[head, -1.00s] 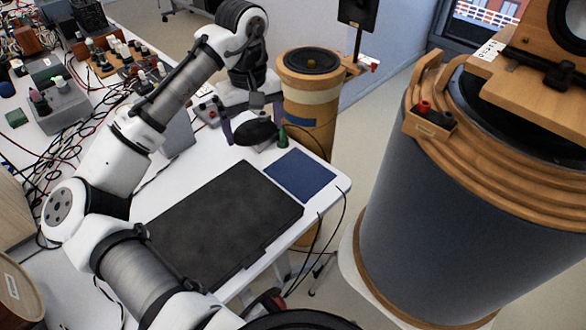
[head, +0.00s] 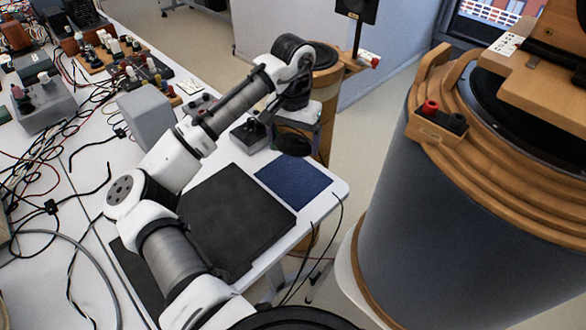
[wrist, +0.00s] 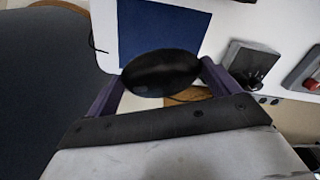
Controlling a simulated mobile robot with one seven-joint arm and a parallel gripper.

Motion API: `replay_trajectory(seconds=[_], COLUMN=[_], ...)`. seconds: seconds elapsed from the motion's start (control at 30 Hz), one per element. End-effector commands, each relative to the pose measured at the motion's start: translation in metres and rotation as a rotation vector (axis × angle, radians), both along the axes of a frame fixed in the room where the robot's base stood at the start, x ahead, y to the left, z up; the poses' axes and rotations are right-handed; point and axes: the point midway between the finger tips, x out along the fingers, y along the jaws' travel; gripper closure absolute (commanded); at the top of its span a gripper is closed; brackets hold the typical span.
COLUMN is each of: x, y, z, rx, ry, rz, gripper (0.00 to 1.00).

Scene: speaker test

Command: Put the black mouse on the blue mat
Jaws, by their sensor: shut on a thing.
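The black mouse (wrist: 160,72) is a dark, glossy oval held between the two purple fingers of my gripper (wrist: 160,80) in the wrist view. In the head view the mouse (head: 294,144) hangs below my gripper, near the far edge of the blue mat. The blue mat (head: 292,181) is a flat dark-blue square on the white table's far right part. In the wrist view the mat (wrist: 160,28) lies at the top, and the mouse overlaps its lower edge in the picture. The mouse is raised; its exact height is unclear.
A black pad (head: 235,215) lies left of the mat on the white table (head: 325,192). A small dark box (wrist: 250,62) stands near the mat. A large grey drum-like speaker with wooden rings (head: 450,215) stands to the right. Cables and equipment crowd the left side.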

Motion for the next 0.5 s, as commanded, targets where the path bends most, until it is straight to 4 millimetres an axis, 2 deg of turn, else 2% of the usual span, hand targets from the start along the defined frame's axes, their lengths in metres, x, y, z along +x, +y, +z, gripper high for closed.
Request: replay_trajectory(seconds=[0.1,0.2,0.5], x=[-0.001,-0.001,-0.001], y=[0.001,0.001,0.000], z=[-0.029,-0.048,-0.081], rx=[0.001,0.001,0.001], ry=[0.002,0.002,0.002], rz=[0.001,0.002,0.002], gripper=[0.35,0.35,0.35])
